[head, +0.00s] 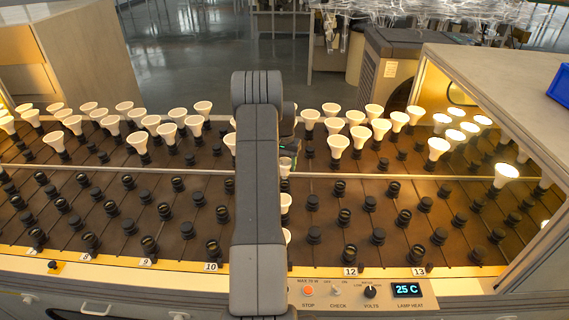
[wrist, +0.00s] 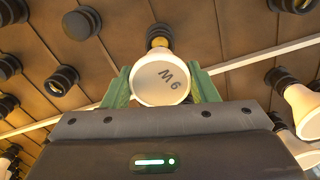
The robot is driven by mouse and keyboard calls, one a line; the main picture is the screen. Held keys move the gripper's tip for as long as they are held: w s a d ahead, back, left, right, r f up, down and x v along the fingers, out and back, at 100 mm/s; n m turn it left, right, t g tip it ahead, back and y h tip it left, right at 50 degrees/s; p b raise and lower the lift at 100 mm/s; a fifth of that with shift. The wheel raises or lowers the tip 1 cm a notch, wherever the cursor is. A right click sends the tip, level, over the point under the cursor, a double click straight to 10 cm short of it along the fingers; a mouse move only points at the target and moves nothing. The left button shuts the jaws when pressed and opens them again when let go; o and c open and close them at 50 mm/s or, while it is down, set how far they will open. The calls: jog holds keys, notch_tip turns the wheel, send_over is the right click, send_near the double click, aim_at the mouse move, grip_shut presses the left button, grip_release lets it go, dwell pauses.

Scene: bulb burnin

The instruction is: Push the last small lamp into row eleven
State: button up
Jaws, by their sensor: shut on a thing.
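My gripper (wrist: 160,86) has its green fingers shut on a small white lamp (wrist: 161,78), one finger on each side. The lamp's face, printed with a wattage mark, points to the wrist camera. Its neck end lies at a dark socket (wrist: 157,32) with a brass-coloured ring; I cannot tell how deep it sits. In the head view my arm covers most of row eleven, between the labels 10 (head: 211,267) and 12 (head: 350,271). White lamps (head: 286,202) show at the arm's right edge there.
Many white lamps (head: 137,141) stand at the back of the rack, left and right of my arm. Empty dark sockets (head: 187,229) fill the front rows. Several lamps glow by the right hood (head: 500,65). A control panel (head: 360,292) reads 25 C at the front edge.

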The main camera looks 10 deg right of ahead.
jog(key=shift+f, duration=0.15)
jog(key=shift+f+b, duration=1.35)
jog(key=shift+f, duration=0.55)
jog(key=o, duration=1.1)
jog(key=shift+c, duration=0.2)
jog(key=shift+r, duration=0.15)
notch_tip(320, 180, up, 14)
jog(key=shift+f+b, duration=0.2)
jog(key=shift+b, duration=0.65)
